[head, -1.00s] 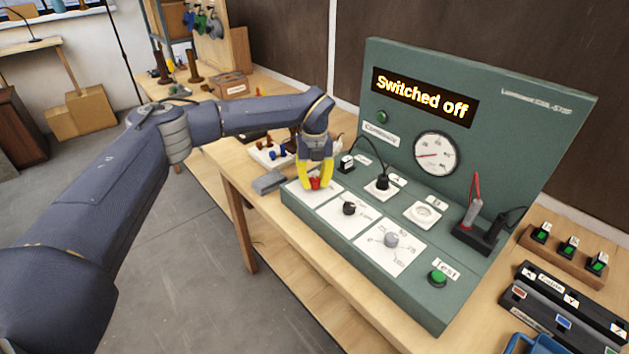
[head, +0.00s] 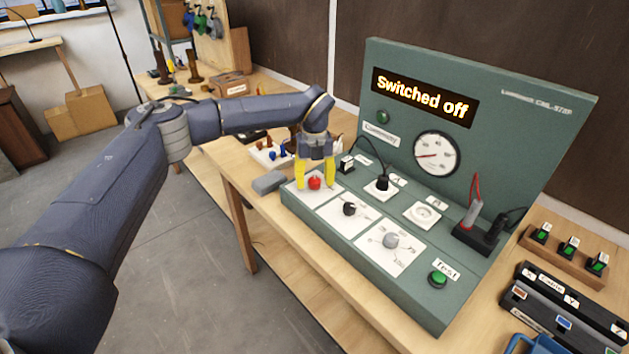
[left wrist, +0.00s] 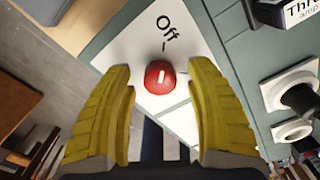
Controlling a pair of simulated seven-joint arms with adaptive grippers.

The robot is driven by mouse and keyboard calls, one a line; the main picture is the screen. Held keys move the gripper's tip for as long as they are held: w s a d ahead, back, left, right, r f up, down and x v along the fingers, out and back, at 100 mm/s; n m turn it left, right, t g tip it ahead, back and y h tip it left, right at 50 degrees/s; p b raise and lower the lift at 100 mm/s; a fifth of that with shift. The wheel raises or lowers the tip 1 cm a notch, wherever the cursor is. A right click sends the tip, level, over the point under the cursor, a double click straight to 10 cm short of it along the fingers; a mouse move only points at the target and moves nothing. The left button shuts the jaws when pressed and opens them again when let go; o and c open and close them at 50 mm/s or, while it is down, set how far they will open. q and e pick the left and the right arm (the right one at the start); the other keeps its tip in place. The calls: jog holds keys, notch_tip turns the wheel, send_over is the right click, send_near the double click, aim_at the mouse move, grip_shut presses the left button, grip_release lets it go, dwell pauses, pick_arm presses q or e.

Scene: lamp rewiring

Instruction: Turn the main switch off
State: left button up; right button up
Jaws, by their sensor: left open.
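The main switch is a red round knob (head: 315,182) on a white plate at the left end of the green test panel (head: 430,300). In the left wrist view the red knob (left wrist: 159,77) has a white mark on it, roughly in line with the tick by the word "Off" (left wrist: 167,27). The panel's display (head: 424,97) reads "Switched off". My left gripper (head: 315,185) is open, with its yellow fingers on either side of the knob. In the left wrist view both fingers of the left gripper (left wrist: 160,110) stand apart from the knob. My right gripper is out of view.
A black knob (head: 349,208), a grey knob (head: 391,240) and a green test button (head: 438,278) lie along the panel's front. A black plug (head: 382,182) with a cable stands behind. A grey block (head: 269,182) lies left of the panel.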

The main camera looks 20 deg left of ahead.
aim_at(315, 179)
pick_arm(q)
notch_tip(315, 179, up, 12)
jog(key=shift+f, duration=0.2)
dwell(0.4)
